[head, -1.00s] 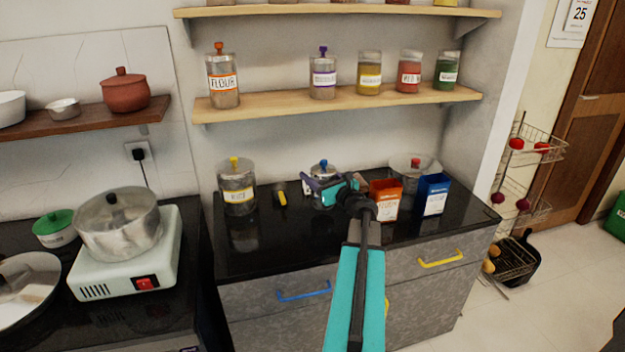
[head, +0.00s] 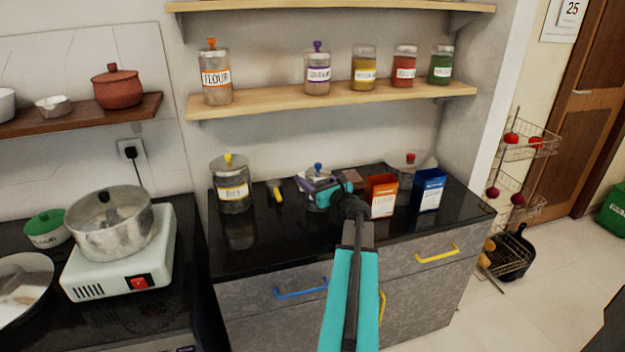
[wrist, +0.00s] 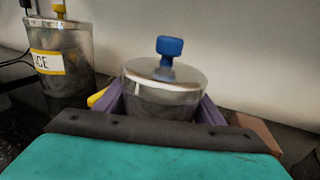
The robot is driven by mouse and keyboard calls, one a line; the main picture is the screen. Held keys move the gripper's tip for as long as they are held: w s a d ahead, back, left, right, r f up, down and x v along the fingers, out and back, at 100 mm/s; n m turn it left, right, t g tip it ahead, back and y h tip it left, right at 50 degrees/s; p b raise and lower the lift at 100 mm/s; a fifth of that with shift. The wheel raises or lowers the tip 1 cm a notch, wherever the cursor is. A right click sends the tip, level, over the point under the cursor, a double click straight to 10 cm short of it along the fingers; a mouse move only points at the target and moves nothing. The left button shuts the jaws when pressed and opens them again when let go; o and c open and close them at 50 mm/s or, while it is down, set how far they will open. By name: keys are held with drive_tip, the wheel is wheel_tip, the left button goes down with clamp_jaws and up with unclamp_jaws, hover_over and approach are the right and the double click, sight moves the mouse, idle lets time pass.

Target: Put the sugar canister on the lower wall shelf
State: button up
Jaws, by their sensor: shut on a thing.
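The sugar canister (head: 317,190) is a clear jar with a metal lid and a blue knob. It stands upright at the black counter, and its label is mostly covered by my gripper in the head view. In the wrist view the canister (wrist: 165,88) sits between the purple fingers. My gripper (wrist: 163,107) is shut around its body. I cannot tell whether its base touches the counter. The lower wall shelf (head: 270,101) is light wood, above the back of the counter. It holds a flour jar (head: 216,78) at left and a purple-knobbed jar (head: 318,74), with a bare gap between them.
Several spice jars (head: 404,70) fill the shelf's right part. An upper shelf (head: 330,6) runs above. A yellow-knobbed canister (head: 232,188) stands left of my gripper. An orange box (head: 381,196) and a blue box (head: 428,188) stand right. A yellow-handled tool (head: 276,193) lies between the canisters.

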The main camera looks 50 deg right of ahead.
drive_tip(key=shift+w+a+r, duration=0.1)
drive_tip(key=shift+f, duration=0.2)
drive_tip(key=o, duration=1.6)
drive_tip(key=shift+r, duration=0.2)
drive_tip(key=b+v, duration=0.1)
drive_tip(key=v, duration=1.1)
drive_tip(key=shift+b, duration=0.4)
drive_tip(key=shift+o, duration=0.4)
